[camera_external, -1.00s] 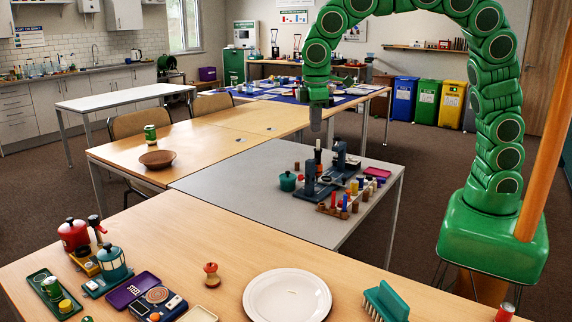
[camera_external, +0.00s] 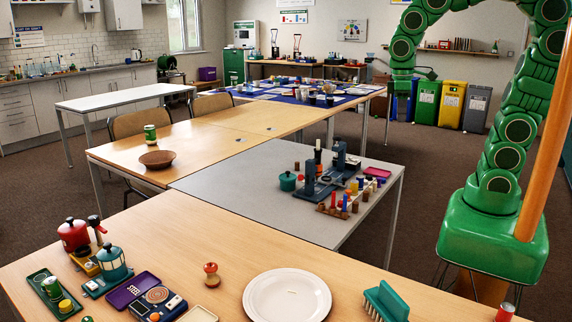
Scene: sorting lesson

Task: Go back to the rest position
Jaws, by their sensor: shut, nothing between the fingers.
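My green arm rises from its green base at the right and curves over to the left. My gripper (camera_external: 402,108) hangs down at the arm's end, in front of the blue bin at the back right. It is small and dark here. It is shut and holds nothing. It is in the air, to the right of the tables and clear of them.
A grey table (camera_external: 235,187) holds a dark blue stand and small coloured pieces. The front wooden table (camera_external: 190,245) bears a white plate (camera_external: 287,297), a teal brush (camera_external: 385,301) and several toys. Bins (camera_external: 452,104) line the back right. An orange post (camera_external: 545,135) stands beside my arm base.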

